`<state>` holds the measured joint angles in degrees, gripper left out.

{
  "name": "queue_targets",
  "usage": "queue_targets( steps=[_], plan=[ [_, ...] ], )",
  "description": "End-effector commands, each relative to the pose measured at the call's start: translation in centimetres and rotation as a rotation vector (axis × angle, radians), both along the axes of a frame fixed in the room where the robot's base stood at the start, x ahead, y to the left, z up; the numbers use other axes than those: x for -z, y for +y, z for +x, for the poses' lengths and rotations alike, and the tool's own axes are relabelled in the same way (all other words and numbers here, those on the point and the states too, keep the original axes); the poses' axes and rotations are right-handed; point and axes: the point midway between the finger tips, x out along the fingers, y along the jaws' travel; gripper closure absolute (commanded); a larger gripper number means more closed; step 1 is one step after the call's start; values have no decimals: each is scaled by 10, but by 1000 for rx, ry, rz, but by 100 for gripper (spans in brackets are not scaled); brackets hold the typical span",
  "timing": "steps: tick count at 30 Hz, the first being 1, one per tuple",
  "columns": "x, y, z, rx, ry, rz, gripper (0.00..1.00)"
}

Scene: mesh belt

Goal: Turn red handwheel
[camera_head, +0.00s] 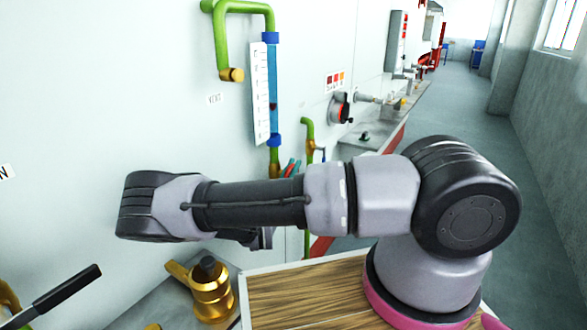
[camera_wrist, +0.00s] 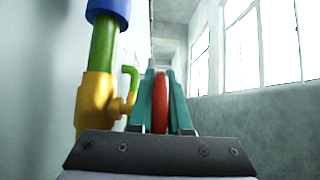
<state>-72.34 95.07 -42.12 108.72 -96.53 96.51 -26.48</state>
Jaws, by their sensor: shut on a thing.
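The red handwheel (camera_wrist: 160,103) shows edge-on in the wrist view, as an upright red disc between the two teal fingers of my gripper (camera_wrist: 161,80). The fingers are shut on its rim, one on each side. In the head view, the teal fingers and a bit of red of the handwheel (camera_head: 292,168) show just above my forearm, near the foot of the blue gauge tube. My arm hides most of the gripper there. The wheel's hub and stem cannot be made out.
A brass valve body (camera_wrist: 96,104) on a green pipe (camera_wrist: 104,45) stands close left of my gripper. The gauge tube (camera_head: 272,90) runs up the white wall. A brass fitting (camera_head: 210,292) stands below my arm. Open floor (camera_head: 455,120) lies at the right.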

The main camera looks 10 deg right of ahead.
Motion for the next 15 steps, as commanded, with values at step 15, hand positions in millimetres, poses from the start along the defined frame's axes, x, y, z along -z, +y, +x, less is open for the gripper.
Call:
queue_targets(
  steps=[15],
  plan=[
    [1,2,-1,-1,-40,-41,100]
  ],
)
